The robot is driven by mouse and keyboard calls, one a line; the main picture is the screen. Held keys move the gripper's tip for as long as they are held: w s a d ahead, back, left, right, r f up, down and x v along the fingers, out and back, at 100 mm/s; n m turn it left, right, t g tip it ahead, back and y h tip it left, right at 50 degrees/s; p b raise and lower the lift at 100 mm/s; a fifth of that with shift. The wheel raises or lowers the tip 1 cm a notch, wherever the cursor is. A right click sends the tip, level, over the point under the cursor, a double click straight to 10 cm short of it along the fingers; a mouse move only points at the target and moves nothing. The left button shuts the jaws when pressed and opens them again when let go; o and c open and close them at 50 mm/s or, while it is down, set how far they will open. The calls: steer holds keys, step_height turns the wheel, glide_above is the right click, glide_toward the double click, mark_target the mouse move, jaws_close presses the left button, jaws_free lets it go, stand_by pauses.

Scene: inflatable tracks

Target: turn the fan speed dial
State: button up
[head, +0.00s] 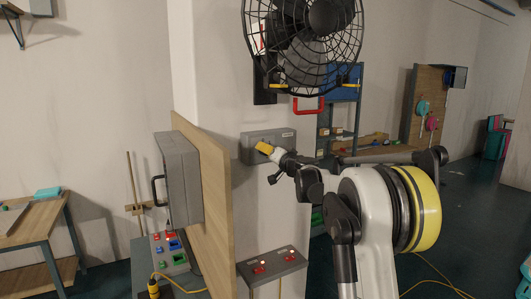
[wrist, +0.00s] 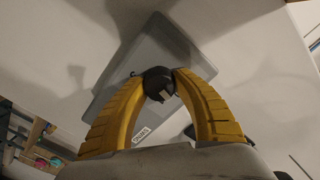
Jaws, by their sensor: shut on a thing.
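The fan speed dial (wrist: 159,84) is a dark round knob on a grey control box (wrist: 176,48). In the wrist view my gripper (wrist: 160,74) has its two yellow fingers closed on the dial, one at each side. A small label shows on the box near the left finger. In the head view the grey box (head: 252,142) is fixed to the white pillar below the fan (head: 318,22). My gripper (head: 264,148) reaches it from the right, and the dial itself is hidden there behind the fingers.
A wooden panel (head: 214,190) with a grey case (head: 178,175) stands left of the pillar. A box with red switches (head: 272,265) sits below the dial box. A blue-grey shelf (head: 343,130) stands behind. Open floor lies to the right.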

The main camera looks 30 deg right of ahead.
steer(key=shift+r+n, duration=0.15)
steer(key=shift+n, duration=0.65)
steer(key=o, duration=1.2)
steer(key=shift+s, duration=0.1)
steer(key=s, duration=1.1)
steer(key=shift+s+d, duration=0.25)
steer(key=shift+s, duration=0.15)
